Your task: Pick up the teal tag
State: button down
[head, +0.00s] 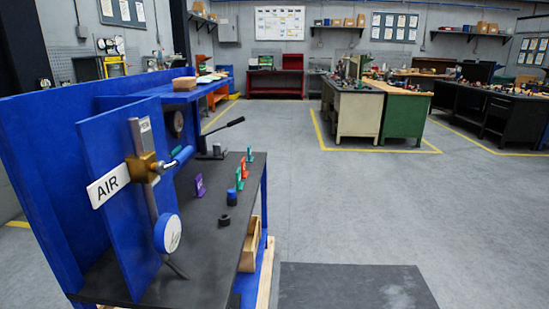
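Several small upright coloured tags stand on the dark bench top (205,235) of the blue workstation. A green-teal tag (239,179) stands near the right edge. An orange-red tag (244,166) is just behind it, and another green-teal tag (250,155) is farther back. I cannot tell which of the two is the teal one. A purple tag (199,186) stands apart to the left. My gripper is not in view.
A blue panel (110,165) carries a brass valve with a blue handle, an "AIR" sign (108,186) and a gauge (168,233). A dark blue cylinder (231,197) and a black ring (224,220) sit near the tags. Open floor lies right.

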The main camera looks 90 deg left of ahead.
aim_at(249, 159)
jog(key=i+j+u, duration=0.1)
jog(key=u, duration=1.9)
jog(key=i+u, duration=0.15)
jog(key=u, duration=0.3)
jog(key=i+l+u, duration=0.15)
jog(key=u, duration=0.35)
jog(key=i+l+u, duration=0.15)
jog(key=u, duration=0.3)
jog(key=i+l+u, duration=0.15)
jog(key=l, duration=0.3)
jog(key=i+l+u, duration=0.15)
jog(key=l, duration=0.3)
jog(key=i+l+u, duration=0.15)
jog(key=l, duration=0.3)
jog(key=i+l+u, duration=0.1)
jog(key=u, duration=0.55)
jog(key=i+l+u, duration=0.15)
jog(key=l, duration=0.2)
jog(key=i+l+u, duration=0.15)
jog(key=l, duration=0.2)
jog(key=l+u, duration=0.2)
jog(key=l, duration=0.2)
jog(key=i+l+u, duration=0.15)
jog(key=l, duration=0.25)
jog(key=i+l, duration=0.1)
jog(key=l, duration=0.45)
jog(key=i+l, duration=0.1)
jog(key=l, duration=0.45)
